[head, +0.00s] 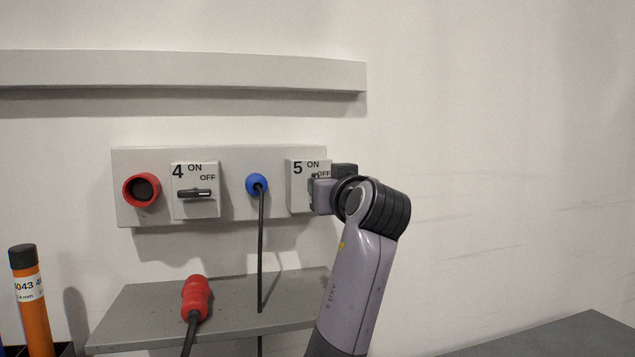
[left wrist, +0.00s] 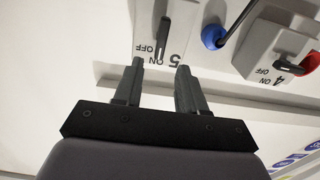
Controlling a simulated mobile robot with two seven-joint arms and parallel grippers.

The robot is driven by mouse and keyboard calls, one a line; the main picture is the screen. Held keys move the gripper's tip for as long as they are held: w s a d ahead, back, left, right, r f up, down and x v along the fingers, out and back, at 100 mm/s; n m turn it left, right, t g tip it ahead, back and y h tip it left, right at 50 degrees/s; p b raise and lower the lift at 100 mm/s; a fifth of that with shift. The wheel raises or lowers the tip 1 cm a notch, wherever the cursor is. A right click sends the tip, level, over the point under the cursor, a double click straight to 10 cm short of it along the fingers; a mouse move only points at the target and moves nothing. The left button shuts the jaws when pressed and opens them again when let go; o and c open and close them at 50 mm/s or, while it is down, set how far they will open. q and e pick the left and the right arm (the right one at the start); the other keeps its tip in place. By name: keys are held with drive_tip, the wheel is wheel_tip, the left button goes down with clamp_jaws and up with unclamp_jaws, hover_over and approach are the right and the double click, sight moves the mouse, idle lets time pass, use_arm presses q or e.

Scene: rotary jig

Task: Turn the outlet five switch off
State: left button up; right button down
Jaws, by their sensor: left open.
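The outlet five switch (head: 297,186) is a pale box marked 5, ON and OFF, at the right end of the wall panel. My left gripper (head: 322,196) is in front of its right side and hides much of the knob. In the left wrist view the box appears upside down, and its dark knob (left wrist: 162,38) stands upright in the picture, in line with the ON mark rather than OFF. My left gripper (left wrist: 157,72) is open and empty there, its fingertips apart from the knob. My right gripper is not in view.
The panel (head: 235,212) also holds a red socket (head: 141,189), switch 4 (head: 195,207) with its knob level, and a blue plug (head: 257,184) with a hanging cable. A red plug (head: 196,298) lies on the grey shelf (head: 140,322). An orange tube (head: 32,310) stands at left.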

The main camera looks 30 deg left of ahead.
use_arm(q)
drive_tip(key=p+x, duration=0.1)
drive_tip(key=x, duration=0.5)
drive_tip(key=shift+p, duration=0.35)
clamp_jaws()
